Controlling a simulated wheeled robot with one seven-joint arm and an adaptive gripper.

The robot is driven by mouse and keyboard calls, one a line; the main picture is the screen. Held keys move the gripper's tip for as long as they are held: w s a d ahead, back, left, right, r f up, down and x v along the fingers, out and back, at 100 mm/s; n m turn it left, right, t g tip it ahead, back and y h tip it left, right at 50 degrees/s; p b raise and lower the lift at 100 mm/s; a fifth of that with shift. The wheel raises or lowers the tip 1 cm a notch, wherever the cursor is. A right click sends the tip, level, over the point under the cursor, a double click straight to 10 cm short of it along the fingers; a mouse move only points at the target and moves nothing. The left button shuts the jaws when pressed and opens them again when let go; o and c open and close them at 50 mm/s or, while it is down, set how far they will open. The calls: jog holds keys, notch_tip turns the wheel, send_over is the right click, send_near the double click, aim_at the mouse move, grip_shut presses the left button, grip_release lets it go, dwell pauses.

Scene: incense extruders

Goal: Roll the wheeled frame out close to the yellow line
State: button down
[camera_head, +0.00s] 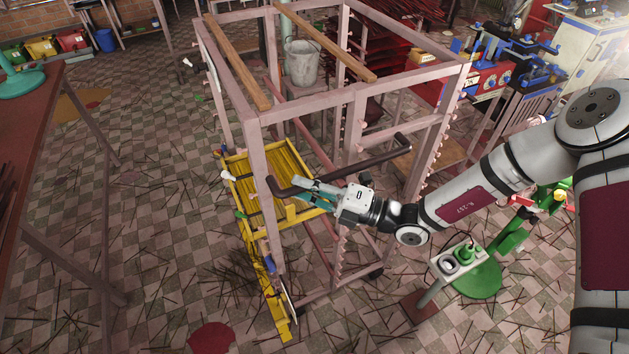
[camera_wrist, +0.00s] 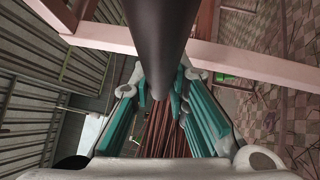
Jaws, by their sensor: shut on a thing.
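The wheeled frame (camera_head: 255,128), a tall pinkish open rack with rows of pegs, stands upright in the middle of the head view. A caster shows at its lower right. A dark handle bar (camera_head: 375,157) crosses its near side. My gripper (camera_head: 310,188) is shut on this bar; in the wrist view the bar (camera_wrist: 160,45) runs down between the teal finger pads. A yellow strip (camera_head: 276,308) runs along the floor by the frame's lower left; I cannot tell if it is the yellow line. A yellow tray (camera_head: 240,180) with yellow sticks is at the frame's left side.
A green round-based stand (camera_head: 478,280) is close right of the frame. A dark red table (camera_head: 32,130) is at left. Red and blue machines (camera_head: 490,75) stand at back right. Thin sticks and a red patch (camera_head: 208,338) lie on the checkered floor. Floor at left is mostly open.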

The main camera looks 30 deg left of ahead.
jog(key=shift+s+a, duration=0.1)
jog(key=c, duration=1.5)
grip_release()
jog(key=shift+c, duration=0.2)
jog(key=w+d+f, duration=0.1)
jog(key=d, duration=1.1)
jog(key=shift+w+f, duration=0.3)
jog(key=shift+f, duration=0.05)
